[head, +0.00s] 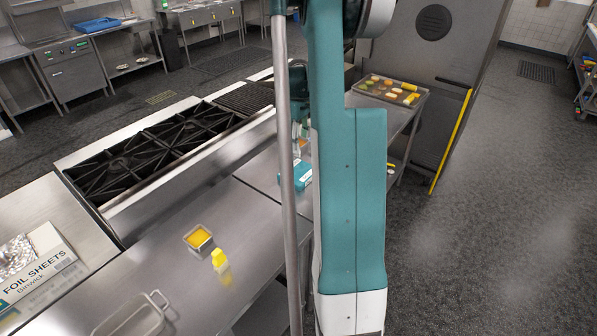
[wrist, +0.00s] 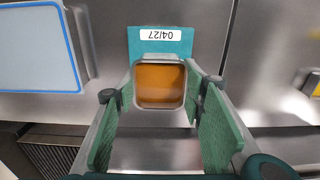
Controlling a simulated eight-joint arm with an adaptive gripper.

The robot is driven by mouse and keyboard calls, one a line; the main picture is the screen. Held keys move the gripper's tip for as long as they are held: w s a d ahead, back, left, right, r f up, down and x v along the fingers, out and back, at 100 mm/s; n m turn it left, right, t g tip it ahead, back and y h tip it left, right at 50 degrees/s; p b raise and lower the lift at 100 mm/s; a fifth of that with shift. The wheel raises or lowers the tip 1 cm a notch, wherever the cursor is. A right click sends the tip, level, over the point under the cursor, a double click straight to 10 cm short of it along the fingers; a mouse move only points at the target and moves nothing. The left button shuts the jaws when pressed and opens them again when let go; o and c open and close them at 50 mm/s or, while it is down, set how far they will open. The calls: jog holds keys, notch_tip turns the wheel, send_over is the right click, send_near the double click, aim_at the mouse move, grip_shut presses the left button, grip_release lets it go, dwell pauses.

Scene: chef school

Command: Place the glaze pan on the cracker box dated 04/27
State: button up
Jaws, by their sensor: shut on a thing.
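My gripper (wrist: 160,92) is shut on the glaze pan (wrist: 187,82), a small square metal pan with orange-brown glaze, held level between the green finger pads in the wrist view. The teal cracker box (wrist: 133,40) with a white 04/27 label, upside down in this view, lies just beyond the pan. The pan's far edge overlaps the box's near part in the picture; I cannot tell whether they touch. In the head view the teal box (head: 301,174) shows on the steel counter, partly hidden behind my arm. My gripper is mostly hidden there.
A second square pan with yellow-orange contents (head: 198,238) and a yellow bottle (head: 220,261) stand on the near counter (head: 150,262). A stove (head: 150,150) is at left. A tray of colourful items (head: 418,101) sits farther back. A blue-rimmed board (wrist: 40,50) is left in the wrist view.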

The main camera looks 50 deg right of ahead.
jog(key=shift+f, duration=3.1)
jog(key=shift+f, duration=1.85)
jog(key=shift+f, duration=0.2)
jog(key=o, duration=1)
jog(key=shift+o, duration=0.2)
jog(key=shift+r, duration=0.15)
notch_tip(320, 180, up, 12)
jog(key=shift+r, duration=0.1)
